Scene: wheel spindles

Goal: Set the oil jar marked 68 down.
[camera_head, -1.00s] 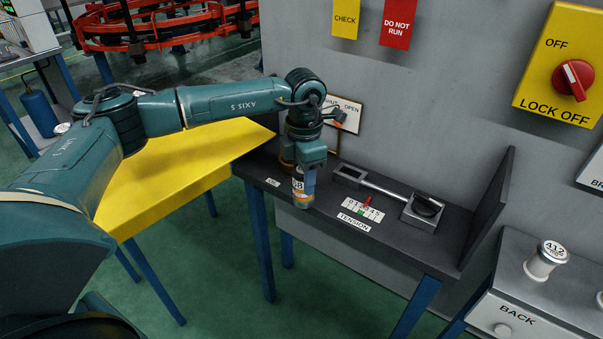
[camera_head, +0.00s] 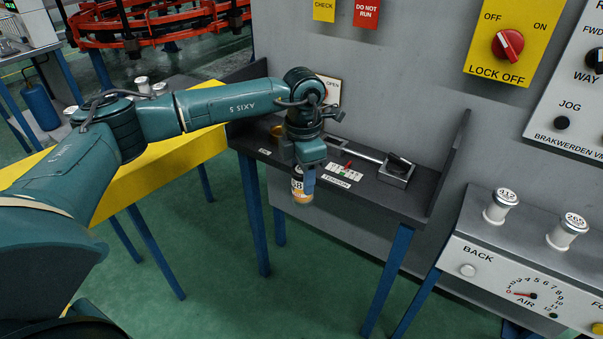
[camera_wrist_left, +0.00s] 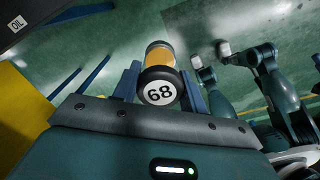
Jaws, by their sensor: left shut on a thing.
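The oil jar marked 68 (camera_head: 302,187) has amber contents and a dark cap with a white number disc. My left gripper (camera_head: 305,172) is shut on it, pointing down. In the head view the jar overlaps the front edge of the dark bench (camera_head: 408,203), with floor behind its lower part. In the left wrist view the jar (camera_wrist_left: 160,62) sits between the fingers, cap toward the camera, with green floor beyond. An OIL label (camera_head: 264,152) is on the bench's left front. Teal arm parts show at the right of the wrist view; my right gripper's jaws are unclear there.
A tension device (camera_head: 396,172) with a bar and a TENSION scale (camera_head: 345,172) occupies the bench, which has an upright right end panel (camera_head: 450,165). A yellow table (camera_head: 130,180) is at left.

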